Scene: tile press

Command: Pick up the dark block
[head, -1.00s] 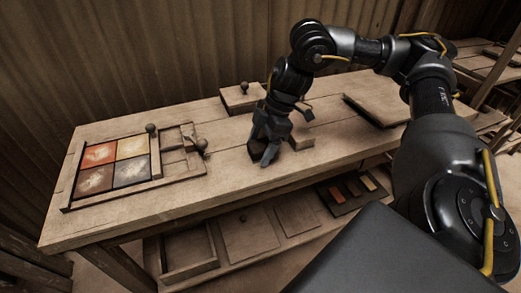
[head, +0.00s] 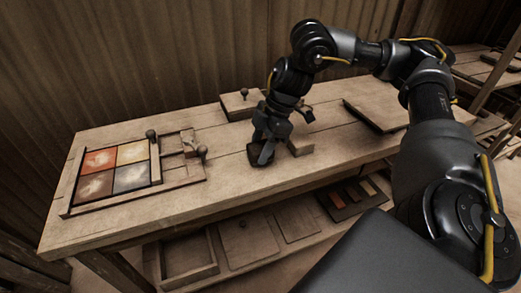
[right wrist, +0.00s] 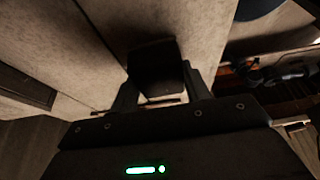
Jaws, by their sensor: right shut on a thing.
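The dark block (head: 256,155) is a small, nearly black piece at the front middle of the workbench. My right gripper (head: 264,151) points down over it and is shut on it. In the right wrist view the block (right wrist: 155,66) sits between the two fingers, its dark top face showing beyond them. The fingers hide part of it. I cannot tell whether it touches the bench or hangs just above it. My left gripper is not in view.
A wooden frame (head: 112,207) with coloured tiles and knobbed handles lies on the left of the bench. A knobbed wooden block (head: 236,104) stands behind my gripper, a small wooden piece (head: 301,146) just right of it. A flat board (head: 378,112) lies farther right. Trays fill the lower shelf.

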